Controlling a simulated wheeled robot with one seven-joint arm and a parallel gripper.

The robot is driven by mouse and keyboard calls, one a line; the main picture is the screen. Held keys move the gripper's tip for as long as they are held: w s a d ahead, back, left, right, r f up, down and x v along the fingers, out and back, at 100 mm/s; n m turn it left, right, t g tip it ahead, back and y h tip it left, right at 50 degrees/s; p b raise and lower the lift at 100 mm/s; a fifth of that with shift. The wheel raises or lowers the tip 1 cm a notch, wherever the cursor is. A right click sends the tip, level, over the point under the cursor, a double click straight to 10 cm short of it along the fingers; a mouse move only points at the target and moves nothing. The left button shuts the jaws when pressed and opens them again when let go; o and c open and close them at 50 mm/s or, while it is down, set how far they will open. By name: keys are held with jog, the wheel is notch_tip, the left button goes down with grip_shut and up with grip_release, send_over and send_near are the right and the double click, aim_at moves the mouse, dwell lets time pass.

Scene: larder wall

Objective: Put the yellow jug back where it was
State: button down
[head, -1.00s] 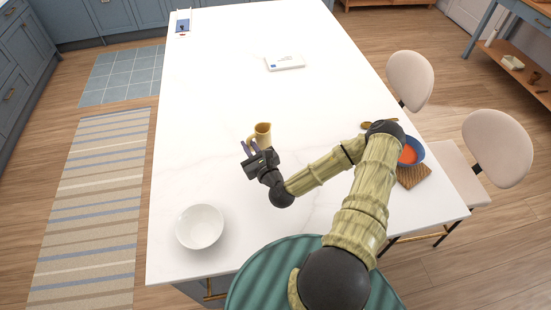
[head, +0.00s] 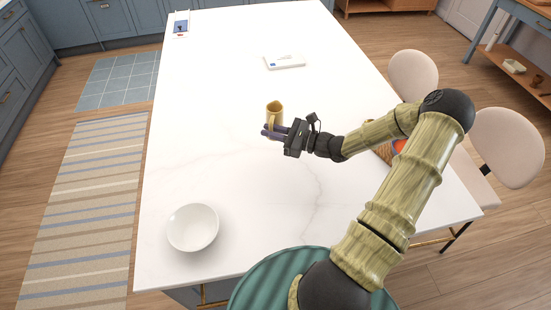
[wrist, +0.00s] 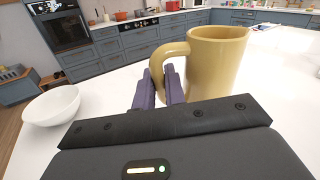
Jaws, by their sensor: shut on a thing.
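The yellow jug (head: 275,112) is upright at the middle of the white island top, in the head view. In the wrist view the jug (wrist: 215,62) fills the upper middle, with its handle (wrist: 172,57) toward the left. My gripper (head: 268,132) reaches it from the right and near side. Its purple fingers (wrist: 160,88) are shut on the jug's handle. Whether the jug's base touches the counter or is slightly above it, I cannot tell.
A white bowl (head: 193,228) stands at the near left of the island (head: 240,190). A white flat box (head: 285,62) lies farther back. A wooden board (head: 384,152) with a partly hidden bowl is at the right, behind my arm. The left middle is clear.

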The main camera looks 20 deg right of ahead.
dwell(0.3)
jog(key=shift+f+p, duration=0.7)
jog(key=shift+f, duration=2.15)
jog(key=shift+f, duration=0.15)
jog(key=shift+f+p, duration=0.55)
jog(key=shift+f, duration=1.4)
jog(key=shift+f, duration=0.2)
jog(key=c, duration=1.5)
grip_release()
jog(key=shift+o, duration=0.2)
